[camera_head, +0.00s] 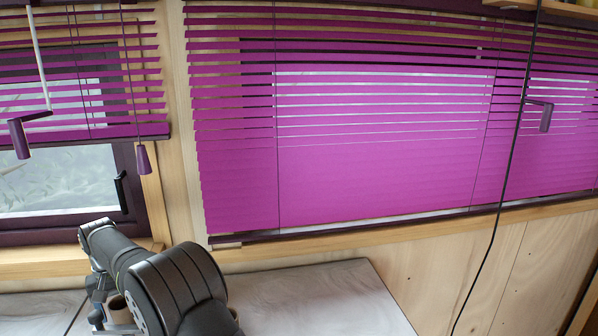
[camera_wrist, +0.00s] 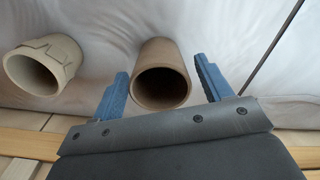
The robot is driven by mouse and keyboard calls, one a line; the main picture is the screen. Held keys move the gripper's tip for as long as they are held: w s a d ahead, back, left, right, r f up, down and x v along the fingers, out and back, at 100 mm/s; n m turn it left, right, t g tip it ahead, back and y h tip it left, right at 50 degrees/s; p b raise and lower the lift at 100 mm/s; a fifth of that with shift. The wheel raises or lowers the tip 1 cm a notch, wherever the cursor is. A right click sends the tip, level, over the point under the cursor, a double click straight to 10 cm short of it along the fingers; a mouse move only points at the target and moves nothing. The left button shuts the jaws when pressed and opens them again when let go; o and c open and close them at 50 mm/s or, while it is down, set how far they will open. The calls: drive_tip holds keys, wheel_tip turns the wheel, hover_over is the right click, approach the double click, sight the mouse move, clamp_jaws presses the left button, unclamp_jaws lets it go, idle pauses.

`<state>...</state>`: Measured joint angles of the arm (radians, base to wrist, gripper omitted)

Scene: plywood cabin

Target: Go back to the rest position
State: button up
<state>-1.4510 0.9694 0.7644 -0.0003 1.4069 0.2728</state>
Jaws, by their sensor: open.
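My gripper (camera_wrist: 164,88) shows in the wrist view with its two blue fingers spread apart. A brown, hollow cylinder (camera_wrist: 163,68) stands or lies in the gap between the fingers, with clear space on both sides. Part of a brown cylinder (camera_head: 117,308) shows beside the arm.
A cream, ring-like cup (camera_wrist: 42,66) sits left of the gripper in the wrist view. The pale tabletop (camera_head: 320,300) is bare to the right of my arm. Purple blinds (camera_head: 380,170) and a wooden wall stand behind. A dark cable (camera_head: 508,170) hangs at the right.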

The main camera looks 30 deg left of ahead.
wheel_tip(320, 180, down, 2)
drive_tip(key=shift+f, duration=0.1)
wheel_tip(320, 180, up, 11)
drive_tip(key=w+d+r, duration=0.1)
drive_tip(key=d+r, duration=0.5)
drive_tip(key=d, duration=0.3)
drive_tip(key=d+r, duration=0.2)
drive_tip(key=d, duration=1)
drive_tip(key=d+r, duration=0.2)
drive_tip(key=d, duration=0.9)
drive_tip(key=shift+s+a+f, duration=0.35)
drive_tip(key=shift+s+f, duration=0.15)
drive_tip(key=shift+s, duration=0.2)
drive_tip(key=shift+s+a+f, duration=0.35)
drive_tip(key=shift+s+f, duration=0.15)
drive_tip(key=shift+s, duration=0.25)
drive_tip(key=shift+s+a+f, duration=0.35)
drive_tip(key=shift+s+f, duration=0.15)
drive_tip(key=shift+s, duration=0.2)
